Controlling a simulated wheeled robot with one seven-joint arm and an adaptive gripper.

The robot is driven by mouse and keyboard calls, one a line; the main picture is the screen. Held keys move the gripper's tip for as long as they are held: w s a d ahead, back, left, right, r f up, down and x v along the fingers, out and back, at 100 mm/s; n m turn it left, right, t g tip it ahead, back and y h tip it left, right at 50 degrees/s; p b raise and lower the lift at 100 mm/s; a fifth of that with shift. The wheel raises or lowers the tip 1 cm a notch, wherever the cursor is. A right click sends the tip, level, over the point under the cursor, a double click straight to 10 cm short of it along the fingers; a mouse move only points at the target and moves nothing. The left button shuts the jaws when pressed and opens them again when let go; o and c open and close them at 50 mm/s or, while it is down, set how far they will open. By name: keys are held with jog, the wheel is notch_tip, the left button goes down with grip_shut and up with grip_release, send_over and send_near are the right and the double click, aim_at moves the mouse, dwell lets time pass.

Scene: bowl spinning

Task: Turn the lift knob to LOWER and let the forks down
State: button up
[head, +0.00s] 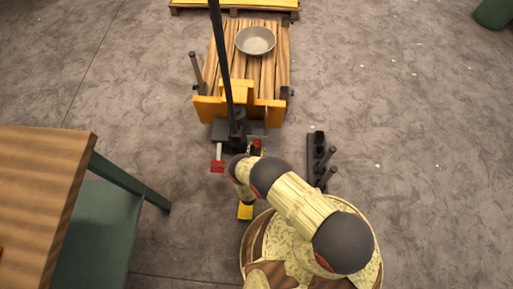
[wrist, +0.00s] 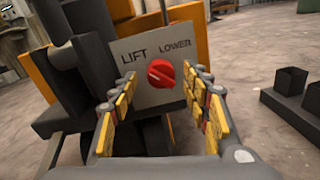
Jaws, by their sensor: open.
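The red lift knob (wrist: 162,73) sits on a grey panel (wrist: 130,45) marked LIFT at left and LOWER at right. I cannot tell which word the knob points to. My gripper (wrist: 159,80) is open in the wrist view, its yellow-padded fingers on either side of the knob, with no clear contact. In the head view my arm covers most of the gripper. The orange pallet truck (head: 209,108) has a dark upright handle (head: 227,65). Its forks are hidden under a slatted wooden load (head: 272,75), which carries a metal bowl (head: 255,41).
A wooden-topped table (head: 45,185) with green legs stands at the left. A black rack with upright posts (head: 320,160) stands on the floor right of the truck. Another yellow-edged pallet (head: 235,5) lies at the back. The floor at right is mostly clear.

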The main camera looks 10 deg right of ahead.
jog(key=shift+w+d, duration=0.2)
jog(key=shift+w, duration=0.3)
jog(key=c, duration=1.1)
jog(key=shift+c, duration=0.2)
